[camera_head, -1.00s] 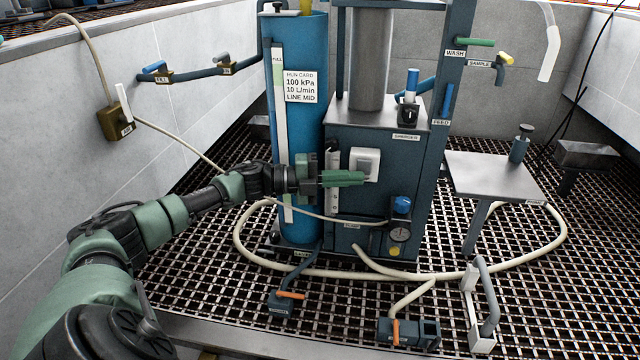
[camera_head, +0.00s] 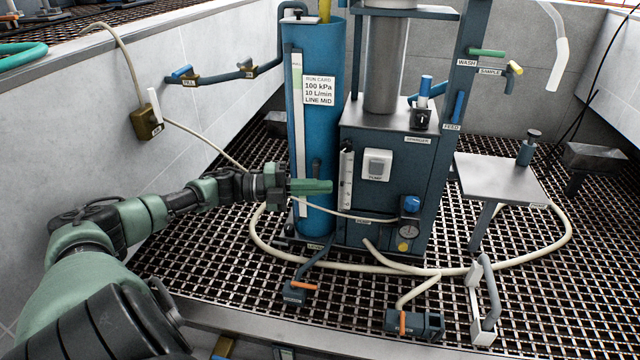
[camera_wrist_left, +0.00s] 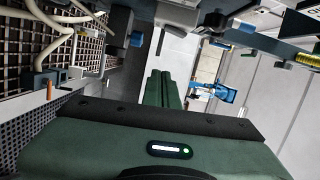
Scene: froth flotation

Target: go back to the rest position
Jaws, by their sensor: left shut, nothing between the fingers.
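My left gripper (camera_head: 312,187) is shut and empty, its green fingers pointing right in front of the blue cylinder (camera_head: 318,130). In the left wrist view its shut fingers (camera_wrist_left: 160,90) show side by side with nothing between them. The dark blue machine cabinet (camera_head: 385,165) stands to the right of the fingertips, with a white pump switch (camera_head: 377,164) on its front. The fingertips look apart from the switch. My right gripper is not in view.
A beige hose (camera_head: 262,238) loops over the grating around the cabinet. Orange-handled valves (camera_head: 304,286) sit low in front. A small metal table (camera_head: 500,180) stands at the right. The left wall (camera_head: 80,160) runs beside my arm.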

